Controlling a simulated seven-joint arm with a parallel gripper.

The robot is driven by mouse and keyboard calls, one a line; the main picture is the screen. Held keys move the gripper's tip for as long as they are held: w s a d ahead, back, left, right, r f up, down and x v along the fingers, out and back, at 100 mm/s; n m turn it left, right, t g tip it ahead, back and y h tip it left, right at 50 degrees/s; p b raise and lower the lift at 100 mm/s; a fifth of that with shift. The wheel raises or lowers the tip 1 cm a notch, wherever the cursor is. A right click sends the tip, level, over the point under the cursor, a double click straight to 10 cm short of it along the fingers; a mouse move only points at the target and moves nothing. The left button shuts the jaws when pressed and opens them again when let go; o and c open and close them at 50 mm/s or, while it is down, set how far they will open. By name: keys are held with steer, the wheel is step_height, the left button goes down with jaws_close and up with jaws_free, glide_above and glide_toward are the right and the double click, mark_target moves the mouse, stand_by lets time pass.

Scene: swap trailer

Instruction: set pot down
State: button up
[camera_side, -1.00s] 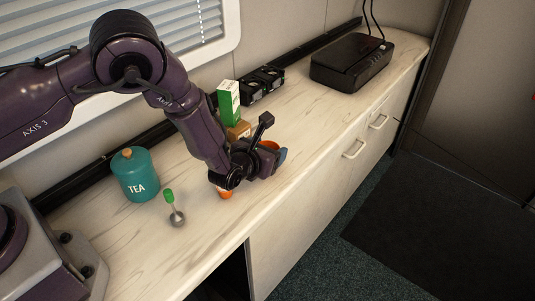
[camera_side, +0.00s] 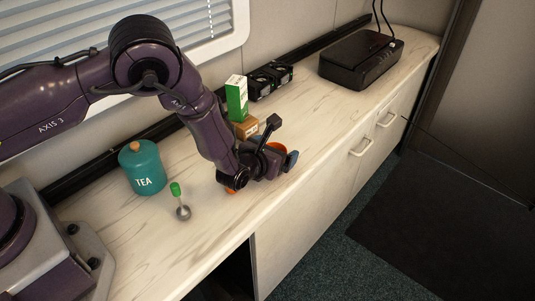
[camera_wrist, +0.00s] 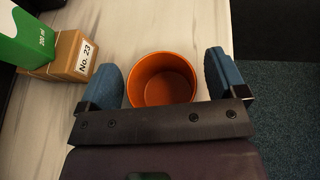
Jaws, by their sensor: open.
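An orange pot (camera_wrist: 163,78) stands upright on the counter and looks empty inside. In the wrist view it sits between the two blue fingers of my gripper (camera_wrist: 166,84), with a gap on each side, wider on the right. My gripper (camera_side: 282,158) is open and low over the counter near its front edge. In the side view a sliver of the orange pot (camera_side: 277,146) shows behind my gripper. Most of it is hidden there. A second orange patch (camera_side: 231,191) shows below my wrist, too covered to identify.
A brown box marked "No. 23" (camera_wrist: 73,56) and a green-white carton (camera_wrist: 27,36) stand left of my gripper. A teal tea canister (camera_side: 141,168) and a green-handled metal utensil (camera_side: 182,212) are nearer my base. A black device (camera_side: 361,60) is at the back right. The counter edge is close.

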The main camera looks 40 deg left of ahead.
steer(key=v, duration=1.2)
steer(key=shift+r, duration=0.1)
steer(key=a+r+n+g+y, duration=0.3)
steer(key=a+r+n+y, duration=0.4)
steer(key=a+r+n, duration=0.4)
steer(key=s+a+r+n+g, duration=0.6)
steer(key=s+r+n, duration=0.2)
steer(key=r+n, duration=0.15)
steer(key=s+d+r+n+h, duration=0.2)
steer(key=s+r+n+h, duration=0.2)
steer(key=s+n, duration=0.2)
steer(key=s+d+r+n+t+h, duration=0.1)
steer(key=s+d+r+n+h, duration=0.2)
steer(key=s+n, duration=0.4)
steer(key=shift+s+r+n+h, duration=0.15)
steer(key=shift+r+n+h, duration=0.25)
steer(key=shift+h, duration=0.8)
